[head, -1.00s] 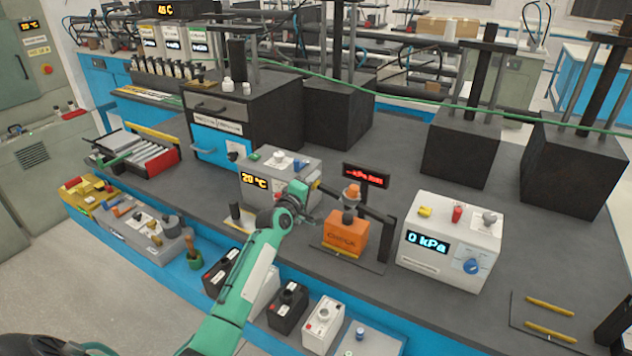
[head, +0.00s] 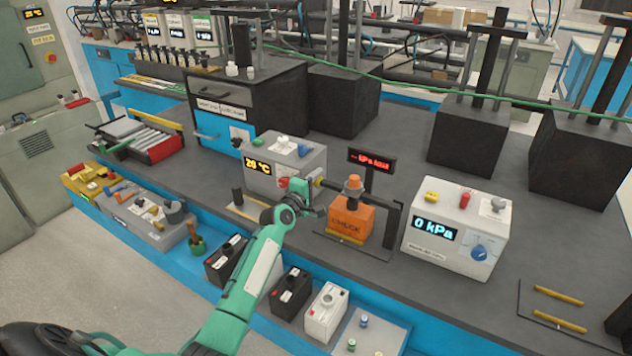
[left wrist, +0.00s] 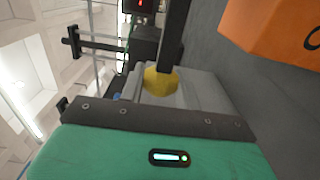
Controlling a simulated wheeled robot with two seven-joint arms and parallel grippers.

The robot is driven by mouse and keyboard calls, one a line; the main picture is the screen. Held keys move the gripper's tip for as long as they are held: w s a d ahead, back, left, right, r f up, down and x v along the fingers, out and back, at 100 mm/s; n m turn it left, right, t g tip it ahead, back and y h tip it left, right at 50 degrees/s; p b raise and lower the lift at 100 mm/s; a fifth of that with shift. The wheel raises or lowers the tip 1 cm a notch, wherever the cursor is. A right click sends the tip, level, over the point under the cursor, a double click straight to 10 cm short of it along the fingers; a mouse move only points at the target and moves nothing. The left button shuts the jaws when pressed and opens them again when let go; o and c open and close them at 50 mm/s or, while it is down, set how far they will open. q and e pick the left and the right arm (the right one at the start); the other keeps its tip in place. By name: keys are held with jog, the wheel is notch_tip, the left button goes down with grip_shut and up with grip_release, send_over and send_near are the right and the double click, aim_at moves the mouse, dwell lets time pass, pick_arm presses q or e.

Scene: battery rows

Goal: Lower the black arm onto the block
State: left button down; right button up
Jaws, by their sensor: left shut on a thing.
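The orange block (head: 350,220), marked CHECK, stands on a thin plate on the bench. An orange round fitting (head: 353,184) is on its top. The black arm (head: 374,199) runs from a black post (head: 392,228) on the right, past the fitting, to a yellow knob (head: 318,181) at its left end. It is raised above the bench. My left gripper (head: 314,187) is shut on the knob. In the left wrist view, the knob (left wrist: 160,81) sits at the grey fingers, with the black bar (left wrist: 174,35) above it. The block (left wrist: 275,28) is at upper right. My right gripper is not in view.
A grey 20 °C box (head: 270,170) stands close behind my left gripper. A white box (head: 455,238) reading 0 kPa is right of the post. A red-lettered display (head: 371,160) stands behind the block. Batteries (head: 325,311) line the front ledge.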

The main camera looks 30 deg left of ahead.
pick_arm(q)
jog(key=shift+f, duration=0.35)
jog(key=c, duration=1)
grip_release()
jog(key=shift+s+r, duration=0.1)
jog(key=shift+s, duration=0.05)
jog(key=s+b, duration=0.1)
jog(key=s, duration=1.2)
jog(key=shift+s+a, duration=0.25)
jog(key=shift+s, duration=0.05)
